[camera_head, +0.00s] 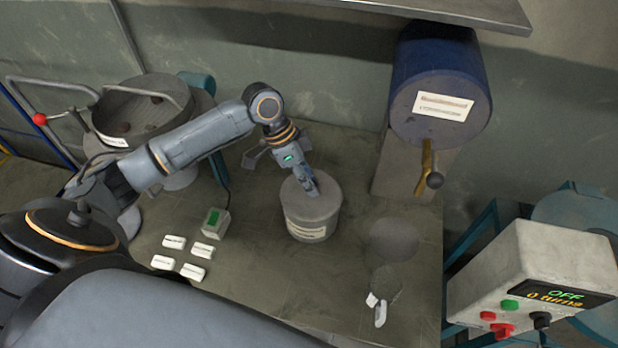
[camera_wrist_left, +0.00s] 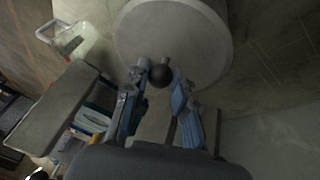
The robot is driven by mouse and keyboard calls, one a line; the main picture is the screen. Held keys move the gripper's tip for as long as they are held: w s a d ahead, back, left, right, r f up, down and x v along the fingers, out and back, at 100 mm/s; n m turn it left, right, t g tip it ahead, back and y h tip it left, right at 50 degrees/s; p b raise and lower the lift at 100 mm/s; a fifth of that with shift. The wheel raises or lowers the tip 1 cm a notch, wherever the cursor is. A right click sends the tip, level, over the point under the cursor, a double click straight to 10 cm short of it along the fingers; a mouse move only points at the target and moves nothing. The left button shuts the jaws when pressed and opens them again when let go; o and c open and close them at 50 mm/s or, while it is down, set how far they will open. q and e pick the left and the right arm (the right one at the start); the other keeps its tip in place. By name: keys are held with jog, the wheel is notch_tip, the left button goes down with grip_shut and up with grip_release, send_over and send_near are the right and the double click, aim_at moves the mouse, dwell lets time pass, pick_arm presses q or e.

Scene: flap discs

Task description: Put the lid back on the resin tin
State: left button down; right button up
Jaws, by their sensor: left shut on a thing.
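The resin tin (camera_head: 307,228) is a grey round can with a pale label, standing upright on the table. The grey round lid (camera_head: 300,196) is at its top; I cannot tell whether it is fully seated. My left gripper (camera_head: 314,188) comes down over the lid from above. In the left wrist view, the gripper (camera_wrist_left: 160,78) is shut on the lid's dark round knob (camera_wrist_left: 161,75), with the lid's pale disc (camera_wrist_left: 175,35) beyond the fingers. The tin's rim is mostly hidden under the lid. My right gripper is not in view.
A blue drum (camera_head: 438,75) with a brass tap hangs at the back right. A flat grey round patch (camera_head: 393,240) and a clear vessel with a white handle (camera_head: 380,313) lie right of the tin. Several white blocks (camera_head: 173,242) and a green-display device (camera_head: 215,222) are left.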

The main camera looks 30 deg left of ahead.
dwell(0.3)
pick_arm(q)
jog(key=c, duration=1)
grip_release()
jog(key=o, duration=0.5)
jog(key=shift+r, duration=0.1)
jog(key=shift+r+p, duration=3.45)
jog(key=shift+p, duration=0.45)
jog(key=shift+c, duration=0.3)
grip_shut()
